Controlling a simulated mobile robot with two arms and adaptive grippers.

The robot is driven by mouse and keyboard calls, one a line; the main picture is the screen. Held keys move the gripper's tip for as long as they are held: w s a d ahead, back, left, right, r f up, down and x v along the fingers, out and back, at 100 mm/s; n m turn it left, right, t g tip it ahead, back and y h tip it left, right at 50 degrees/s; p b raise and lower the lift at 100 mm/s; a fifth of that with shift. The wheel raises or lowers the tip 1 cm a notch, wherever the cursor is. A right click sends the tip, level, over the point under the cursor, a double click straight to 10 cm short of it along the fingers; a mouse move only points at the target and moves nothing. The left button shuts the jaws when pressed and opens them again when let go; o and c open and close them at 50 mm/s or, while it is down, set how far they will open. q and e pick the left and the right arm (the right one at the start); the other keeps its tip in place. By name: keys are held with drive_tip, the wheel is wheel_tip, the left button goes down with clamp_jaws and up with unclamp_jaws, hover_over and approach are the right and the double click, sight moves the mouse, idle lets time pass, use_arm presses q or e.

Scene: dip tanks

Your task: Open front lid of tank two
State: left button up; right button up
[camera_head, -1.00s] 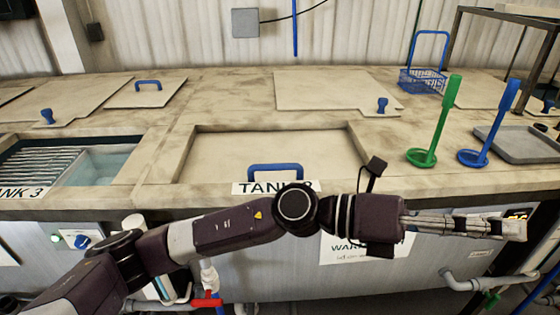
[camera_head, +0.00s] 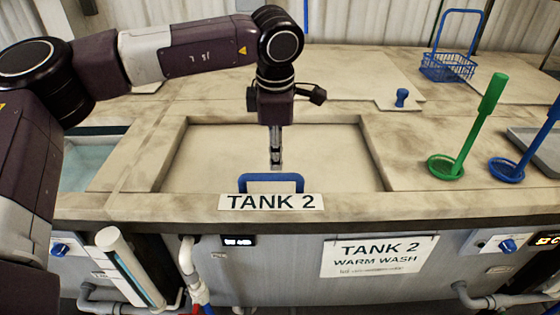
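The front lid of tank two (camera_head: 325,148) is a beige panel lying flat in its recess, closed. Its blue handle (camera_head: 271,178) stands at the front edge, just behind the label "TANK 2" (camera_head: 268,202). My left gripper (camera_head: 276,163) points down over the lid, just behind the handle in the picture. Its fingers show edge-on as one narrow strip, so I cannot tell whether they are open or touching the handle. My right gripper is not in view.
A green ladle (camera_head: 470,130) and a blue ladle (camera_head: 530,145) stand on the counter at right. A blue basket (camera_head: 447,67) is at the back right, and a blue knob (camera_head: 402,97) sits on a rear lid. Pipes and a "WARM WASH" sign (camera_head: 378,257) are on the tank front.

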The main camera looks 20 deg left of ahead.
sight(276, 174)
use_arm(q)
drive_tip(key=f, duration=0.1)
drive_tip(key=s+f+p, duration=0.1)
drive_tip(key=f, duration=0.1)
drive_tip(key=shift+f+p, duration=0.25)
drive_tip(key=shift+p, duration=0.05)
drive_tip(key=shift+w+a+f, duration=0.1)
drive_tip(key=shift+w+f, duration=0.25)
drive_tip(key=shift+f, duration=0.25)
drive_tip(key=shift+w+f, duration=0.3)
drive_tip(key=shift+f, duration=0.5)
clamp_jaws()
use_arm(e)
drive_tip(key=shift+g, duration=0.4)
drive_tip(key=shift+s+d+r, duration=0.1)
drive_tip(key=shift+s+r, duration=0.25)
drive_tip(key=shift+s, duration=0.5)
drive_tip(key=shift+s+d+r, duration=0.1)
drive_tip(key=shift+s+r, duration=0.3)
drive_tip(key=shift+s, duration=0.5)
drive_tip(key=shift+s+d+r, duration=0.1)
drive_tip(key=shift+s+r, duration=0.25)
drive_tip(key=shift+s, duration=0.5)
